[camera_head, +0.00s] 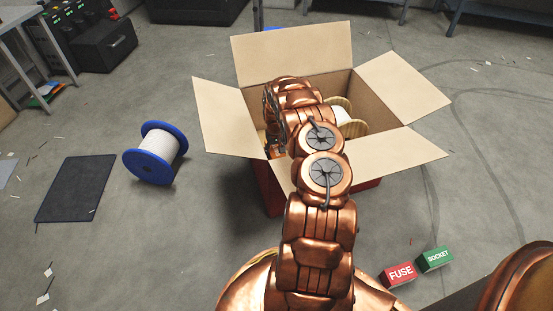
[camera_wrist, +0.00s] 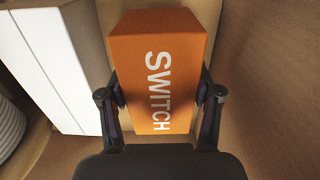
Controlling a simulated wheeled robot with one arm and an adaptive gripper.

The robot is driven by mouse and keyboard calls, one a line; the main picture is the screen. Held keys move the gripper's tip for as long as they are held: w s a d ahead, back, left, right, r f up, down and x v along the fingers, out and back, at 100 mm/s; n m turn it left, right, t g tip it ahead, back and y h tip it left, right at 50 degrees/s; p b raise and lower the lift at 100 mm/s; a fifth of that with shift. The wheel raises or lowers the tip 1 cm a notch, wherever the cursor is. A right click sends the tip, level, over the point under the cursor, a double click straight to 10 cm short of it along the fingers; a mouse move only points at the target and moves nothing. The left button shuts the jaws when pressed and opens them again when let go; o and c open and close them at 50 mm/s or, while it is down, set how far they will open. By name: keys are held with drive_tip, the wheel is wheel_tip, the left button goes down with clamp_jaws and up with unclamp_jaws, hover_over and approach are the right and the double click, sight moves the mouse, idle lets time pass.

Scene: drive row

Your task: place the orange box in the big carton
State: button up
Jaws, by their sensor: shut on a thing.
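The orange box (camera_wrist: 158,60), marked SWITCH, is between the fingers of my gripper (camera_wrist: 160,95) in the wrist view. Both fingers press on its sides. The big carton (camera_head: 291,53) stands open on the floor in the head view, with its flaps spread out. My arm reaches down into it, and the gripper end is mostly hidden there by the arm. A small bit of orange (camera_head: 270,142) shows beside the arm, inside the carton. Whether the orange box touches the carton's floor I cannot tell.
Inside the carton are a spool with wooden-coloured flanges (camera_head: 345,118) and a white box (camera_wrist: 45,65). A blue and white spool (camera_head: 156,153) and a dark mat (camera_head: 77,188) lie to the left. A red FUSE box (camera_head: 399,274) and green SOCKET box (camera_head: 435,259) lie front right.

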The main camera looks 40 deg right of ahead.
sight(275, 149)
drive_tip(key=shift+f+b, duration=0.5)
drive_tip(key=shift+f, duration=1.2)
drive_tip(key=shift+f, duration=0.15)
drive_tip(key=o, duration=1.5)
drive_tip(key=shift+c, duration=0.2)
wheel_tip(275, 149, up, 12)
drive_tip(key=p, duration=0.3)
drive_tip(key=shift+r+p, duration=0.2)
drive_tip(key=shift+p, duration=0.15)
